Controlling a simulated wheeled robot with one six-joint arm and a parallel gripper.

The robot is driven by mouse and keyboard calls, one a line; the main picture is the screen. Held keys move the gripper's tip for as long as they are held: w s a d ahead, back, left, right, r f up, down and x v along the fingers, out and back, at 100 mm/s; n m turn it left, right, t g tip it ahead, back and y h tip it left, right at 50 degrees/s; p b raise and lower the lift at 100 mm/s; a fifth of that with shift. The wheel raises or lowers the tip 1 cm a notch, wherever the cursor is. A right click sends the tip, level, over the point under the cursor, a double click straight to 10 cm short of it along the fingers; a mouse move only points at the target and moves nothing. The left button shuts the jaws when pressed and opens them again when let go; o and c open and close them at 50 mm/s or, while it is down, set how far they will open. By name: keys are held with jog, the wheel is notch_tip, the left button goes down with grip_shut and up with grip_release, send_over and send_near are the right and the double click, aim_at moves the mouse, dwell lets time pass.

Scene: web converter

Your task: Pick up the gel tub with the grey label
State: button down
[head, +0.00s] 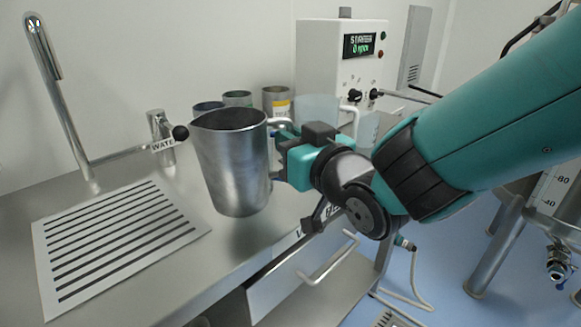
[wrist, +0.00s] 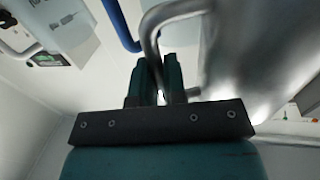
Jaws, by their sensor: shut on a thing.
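My gripper (head: 279,172) is shut on the tubular handle (wrist: 150,38) of a large steel jug (head: 230,165). The jug is close to upright over the counter; I cannot tell whether its base touches. In the wrist view the fingers (wrist: 159,80) close around the handle, with the jug's wall (wrist: 240,50) to the right. Behind the jug stand several round containers: a dark-topped one (head: 208,106), a greenish-topped one (head: 238,98) and one with a yellow label (head: 277,98). The jug hides most of the first two. I see no grey label.
Clear plastic jugs (head: 318,108) stand right of the containers, before a white machine (head: 325,60) with a green display. A water tap (head: 162,135) and a slotted drain plate (head: 110,240) lie left. An open drawer (head: 305,275) juts from the counter front.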

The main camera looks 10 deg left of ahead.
jog(key=shift+f+b, duration=0.3)
jog(key=shift+f, duration=1.95)
jog(key=c, duration=1.2)
grip_release()
jog(key=shift+b+v, duration=5)
jog(key=shift+v, duration=1.05)
